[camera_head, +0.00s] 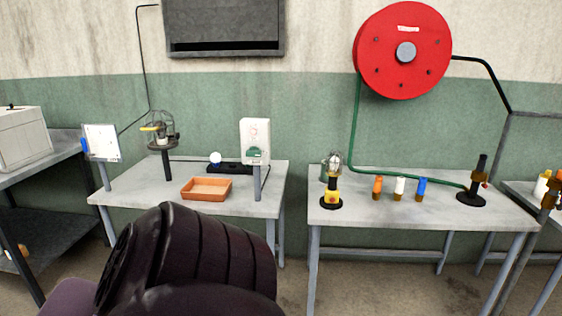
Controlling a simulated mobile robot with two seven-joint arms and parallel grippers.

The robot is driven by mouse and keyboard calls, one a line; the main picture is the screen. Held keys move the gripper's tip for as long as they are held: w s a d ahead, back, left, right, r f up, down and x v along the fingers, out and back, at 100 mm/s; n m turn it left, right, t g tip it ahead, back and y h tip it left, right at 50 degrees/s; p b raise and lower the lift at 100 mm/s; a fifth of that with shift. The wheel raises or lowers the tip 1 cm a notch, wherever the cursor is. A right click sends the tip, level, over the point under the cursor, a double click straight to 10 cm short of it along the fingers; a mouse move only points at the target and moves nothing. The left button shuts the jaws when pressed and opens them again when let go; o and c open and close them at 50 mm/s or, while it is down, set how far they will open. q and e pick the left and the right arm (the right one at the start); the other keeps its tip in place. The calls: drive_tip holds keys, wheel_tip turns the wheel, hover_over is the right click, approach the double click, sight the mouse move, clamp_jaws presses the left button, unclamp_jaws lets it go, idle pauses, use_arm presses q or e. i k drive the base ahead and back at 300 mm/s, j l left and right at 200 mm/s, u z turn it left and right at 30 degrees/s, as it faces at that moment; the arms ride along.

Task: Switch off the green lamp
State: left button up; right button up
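A caged lamp (334,163) stands upright on a black round base at the left of the right-hand table. A yellow box (330,195) with a small red spot sits low on its stand. The bulb looks clear or pale, and I cannot tell its colour or whether it is lit. A white upright panel (254,135) on the left-hand table has a green patch, too small to make out. A large dark ribbed part, which looks like my own arm, fills the lower left foreground. Neither gripper shows.
Orange, white and blue bottles (399,188) and a black stand (473,194) share the right-hand table (440,218). A gap separates the tables.

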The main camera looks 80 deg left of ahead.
sight(254, 152)
drive_tip(key=u, duration=2.9)
